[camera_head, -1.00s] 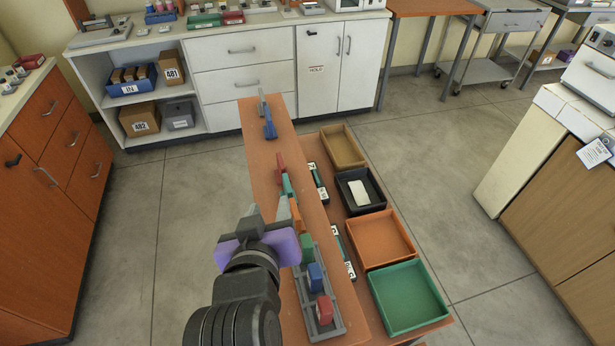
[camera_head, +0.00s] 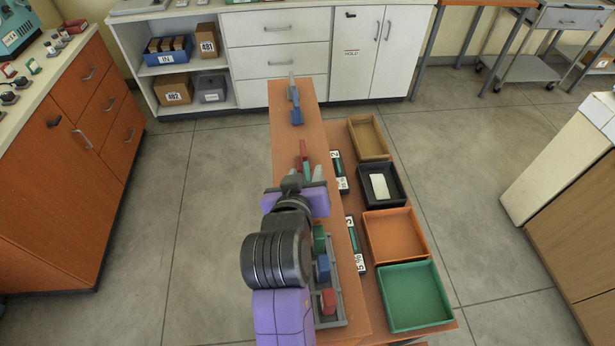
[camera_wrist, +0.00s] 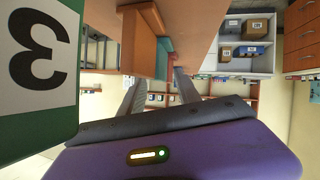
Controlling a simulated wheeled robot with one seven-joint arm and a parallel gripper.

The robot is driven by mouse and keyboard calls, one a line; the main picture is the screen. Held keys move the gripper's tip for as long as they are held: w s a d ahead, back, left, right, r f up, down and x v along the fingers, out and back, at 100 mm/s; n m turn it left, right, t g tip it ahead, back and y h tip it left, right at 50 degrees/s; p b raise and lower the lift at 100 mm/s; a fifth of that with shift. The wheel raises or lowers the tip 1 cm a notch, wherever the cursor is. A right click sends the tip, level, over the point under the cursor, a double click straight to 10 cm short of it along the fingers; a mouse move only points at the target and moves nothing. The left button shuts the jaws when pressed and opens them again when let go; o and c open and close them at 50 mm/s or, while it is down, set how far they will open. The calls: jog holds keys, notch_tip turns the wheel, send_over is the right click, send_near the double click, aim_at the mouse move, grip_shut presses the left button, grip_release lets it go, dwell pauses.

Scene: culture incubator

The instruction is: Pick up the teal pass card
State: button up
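The teal pass card (camera_head: 307,171) stands on the narrow raised orange shelf, just behind my gripper's fingertips and in front of a red card (camera_head: 303,150). In the wrist view the teal card (camera_wrist: 163,60) shows beside an orange block (camera_wrist: 140,45), partly hidden by it. My gripper (camera_head: 305,176) has a purple body and two grey fingers spread apart, with nothing held. In the wrist view the gripper (camera_wrist: 160,74) points toward the teal card; whether a finger touches it cannot be told.
A grey rack (camera_head: 341,306) with green, blue and red blocks stands nearer on the shelf. Brown (camera_head: 368,137), black (camera_head: 398,197), orange (camera_head: 397,234) and green (camera_head: 413,296) trays lie to the right. A green piece labelled 3 (camera_wrist: 38,52) is close to the wrist camera. Floor at left is clear.

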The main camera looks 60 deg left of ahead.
grip_shut()
dwell(0.4)
